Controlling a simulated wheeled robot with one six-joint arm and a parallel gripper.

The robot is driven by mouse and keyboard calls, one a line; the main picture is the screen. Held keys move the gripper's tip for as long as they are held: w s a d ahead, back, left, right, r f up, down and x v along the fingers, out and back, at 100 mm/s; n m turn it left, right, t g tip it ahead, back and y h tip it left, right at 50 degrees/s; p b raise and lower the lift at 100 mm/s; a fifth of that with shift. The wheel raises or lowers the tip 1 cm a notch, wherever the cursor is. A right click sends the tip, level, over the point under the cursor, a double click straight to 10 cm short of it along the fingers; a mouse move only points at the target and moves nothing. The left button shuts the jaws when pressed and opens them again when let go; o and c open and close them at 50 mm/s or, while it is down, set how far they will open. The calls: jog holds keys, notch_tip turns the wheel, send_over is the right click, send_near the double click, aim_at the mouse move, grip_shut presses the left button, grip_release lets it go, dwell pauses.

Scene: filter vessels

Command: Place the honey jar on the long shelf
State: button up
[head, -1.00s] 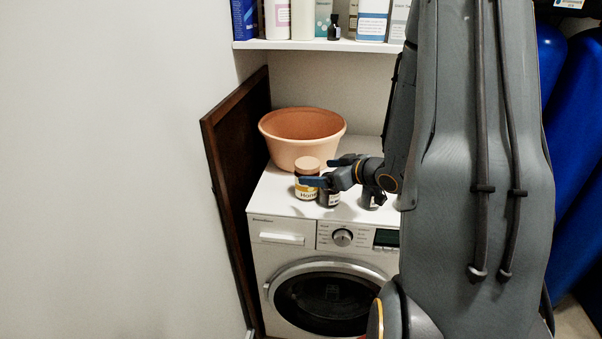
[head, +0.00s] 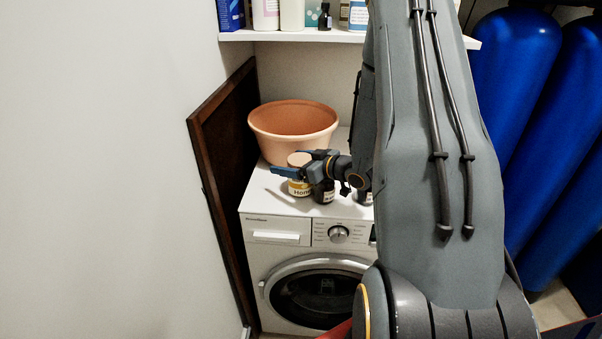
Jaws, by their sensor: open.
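The honey jar (head: 300,189), with a tan lid and a yellow and white label, stands upright on top of the white washing machine (head: 275,201). My gripper (head: 292,163) is open at the jar's upper part. One blue finger crosses in front of the jar below the lid, and the other shows behind the lid. I cannot tell whether either finger touches it. The long shelf (head: 290,36) is a white board on the wall above, with bottles and boxes on it.
A dark bottle (head: 323,193) stands right beside the jar, under my gripper. Another dark container (head: 364,197) is partly hidden by my arm. A terracotta bowl (head: 292,120) sits behind the jar. A dark wooden panel (head: 222,150) leans at left. Blue cylinders (head: 515,70) stand at right.

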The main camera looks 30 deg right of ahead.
jog(key=shift+w, duration=0.1)
jog(key=c, duration=1.9)
